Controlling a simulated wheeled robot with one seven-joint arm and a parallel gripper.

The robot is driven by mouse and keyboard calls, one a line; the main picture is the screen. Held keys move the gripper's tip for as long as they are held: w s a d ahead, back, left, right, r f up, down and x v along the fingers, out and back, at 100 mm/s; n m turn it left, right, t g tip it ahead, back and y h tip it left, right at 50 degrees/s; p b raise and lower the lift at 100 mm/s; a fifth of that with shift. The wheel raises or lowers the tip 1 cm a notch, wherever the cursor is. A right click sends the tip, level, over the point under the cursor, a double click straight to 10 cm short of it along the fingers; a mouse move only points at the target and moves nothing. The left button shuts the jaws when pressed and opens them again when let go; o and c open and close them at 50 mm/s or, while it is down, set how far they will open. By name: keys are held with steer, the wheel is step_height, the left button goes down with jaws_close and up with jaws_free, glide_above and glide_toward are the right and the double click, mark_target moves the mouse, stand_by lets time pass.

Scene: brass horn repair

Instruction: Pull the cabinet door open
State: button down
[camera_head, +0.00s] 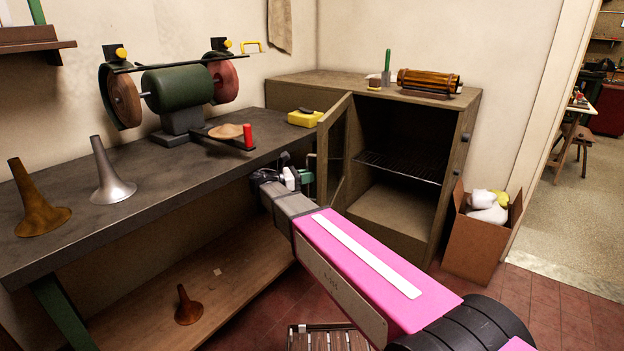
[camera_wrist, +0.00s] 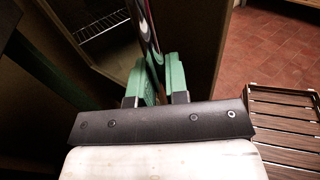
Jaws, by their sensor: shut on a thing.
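The wooden cabinet (camera_head: 408,245) stands against the far wall. Its door (camera_head: 334,150) is hinged on the left and stands swung well open, showing a glass panel. A wire shelf (camera_head: 400,166) and an empty lower space show inside. My gripper (camera_head: 305,178) is at the outer edge of the door, beside the workbench.
The dark workbench (camera_head: 60,222) with a green grinder (camera_head: 178,90) and metal horn bells runs along the left, close to the door. A cardboard box (camera_head: 474,240) stands right of the cabinet. A slatted wooden crate (camera_wrist: 285,125) sits on the red tiled floor near me.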

steer(key=shift+w, duration=0.35)
steer(key=c, duration=1.1)
jaws_free()
steer(key=shift+c, duration=0.2)
steer(key=shift+s, duration=0.2)
